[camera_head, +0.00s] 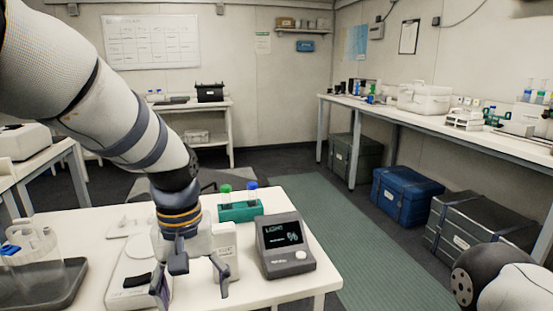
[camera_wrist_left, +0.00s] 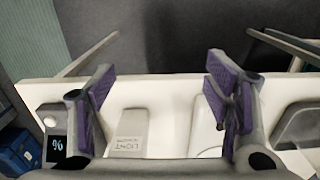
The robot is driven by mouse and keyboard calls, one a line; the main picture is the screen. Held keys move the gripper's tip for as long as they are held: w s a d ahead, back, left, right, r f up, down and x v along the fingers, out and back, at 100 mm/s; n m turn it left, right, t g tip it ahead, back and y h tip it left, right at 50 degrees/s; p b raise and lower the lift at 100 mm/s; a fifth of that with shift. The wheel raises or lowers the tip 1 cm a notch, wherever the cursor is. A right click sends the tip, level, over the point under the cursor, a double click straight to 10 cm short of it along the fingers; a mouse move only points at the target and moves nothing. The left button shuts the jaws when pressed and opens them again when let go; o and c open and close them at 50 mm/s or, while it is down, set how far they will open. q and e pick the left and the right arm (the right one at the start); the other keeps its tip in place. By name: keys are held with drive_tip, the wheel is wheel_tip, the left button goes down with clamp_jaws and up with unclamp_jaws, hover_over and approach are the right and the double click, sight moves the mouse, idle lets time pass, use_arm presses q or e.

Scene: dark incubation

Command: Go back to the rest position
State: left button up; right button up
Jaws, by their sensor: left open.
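My left gripper (camera_head: 190,283) hangs down over the front white table in the head view. Its fingers are spread and nothing is between them. In the left wrist view the open gripper (camera_wrist_left: 160,95) shows purple finger pads on both sides, with the table edge and a white box marked LIGHT (camera_wrist_left: 130,128) beyond and below. My left arm reaches in from the upper left. Part of my right arm (camera_head: 490,285) shows at the lower right; its gripper is out of view.
Close to the left gripper on the white table (camera_head: 85,225) are a dark display unit reading LIGHT (camera_head: 285,247), a green rack (camera_head: 240,210) with green- and blue-capped tubes, and a white device (camera_head: 130,270). A grey tray (camera_head: 40,285) lies left. Green floor matting (camera_head: 335,225) is clear.

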use_arm(q)
drive_tip(key=s+a+f+g, duration=0.15)
drive_tip(key=s+f, duration=0.25)
drive_tip(key=f, duration=0.6)
drive_tip(key=s+a+f, duration=0.3)
drive_tip(key=s+f, duration=0.1)
drive_tip(key=f, duration=0.5)
drive_tip(key=s+a+f+m, duration=0.1)
drive_tip(key=s+f, duration=0.3)
drive_tip(key=s, duration=0.9)
drive_tip(key=s+a+f+m, duration=0.1)
drive_tip(key=s+a+f, duration=0.2)
drive_tip(key=s, duration=1.1)
drive_tip(key=shift+f+g, duration=0.4)
drive_tip(key=shift+g, duration=0.05)
